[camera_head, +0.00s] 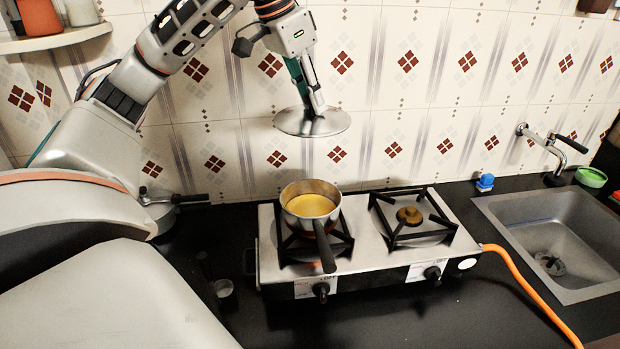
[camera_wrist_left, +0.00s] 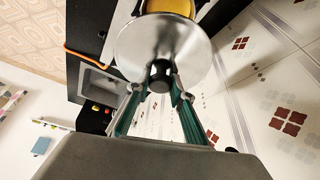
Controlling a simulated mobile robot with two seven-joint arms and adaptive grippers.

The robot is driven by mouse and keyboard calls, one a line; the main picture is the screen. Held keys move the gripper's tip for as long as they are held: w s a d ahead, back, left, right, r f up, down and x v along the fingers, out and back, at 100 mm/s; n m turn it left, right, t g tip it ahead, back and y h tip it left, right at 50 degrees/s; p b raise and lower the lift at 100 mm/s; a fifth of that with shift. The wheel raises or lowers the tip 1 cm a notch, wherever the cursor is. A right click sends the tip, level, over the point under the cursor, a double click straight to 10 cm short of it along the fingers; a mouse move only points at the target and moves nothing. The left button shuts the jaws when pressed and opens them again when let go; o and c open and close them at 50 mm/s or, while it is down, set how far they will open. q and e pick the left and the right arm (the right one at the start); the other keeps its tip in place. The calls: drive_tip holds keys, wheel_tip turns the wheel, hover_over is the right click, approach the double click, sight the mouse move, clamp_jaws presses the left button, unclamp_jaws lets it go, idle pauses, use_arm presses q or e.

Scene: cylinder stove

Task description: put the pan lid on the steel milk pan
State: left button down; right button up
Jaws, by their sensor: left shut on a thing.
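The steel milk pan (camera_head: 312,203) stands on the left burner of the stove, with yellowish contents and its dark handle toward the front. The pan lid (camera_head: 312,122) is a flat steel disc held in the air above the pan, clear of its rim. My left gripper (camera_head: 314,108) points down and is shut on the lid's knob. In the left wrist view the gripper (camera_wrist_left: 160,88) grips the dark knob of the lid (camera_wrist_left: 170,48), and part of the pan's yellow contents (camera_wrist_left: 172,7) shows beyond the lid's edge. My right gripper is not in view.
The two-burner stove (camera_head: 385,262) stands on the black counter, its right burner (camera_head: 410,216) empty. An orange hose (camera_head: 530,288) runs from its right side. A sink (camera_head: 550,245) with a wall tap (camera_head: 543,142) lies to the right. A small blue item (camera_head: 485,182) stands behind. The tiled wall is close behind the lid.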

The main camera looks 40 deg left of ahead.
sight(292, 134)
use_arm(q)
wheel_tip(292, 134, down, 18)
idle(0.8)
drive_tip(key=shift+f, duration=0.65)
drive_tip(key=c, duration=1.8)
unclamp_jaws()
drive_tip(key=shift+o, duration=0.2)
drive_tip(key=shift+r, duration=0.15)
drive_tip(key=v, duration=1.3)
drive_tip(key=shift+w, duration=0.25)
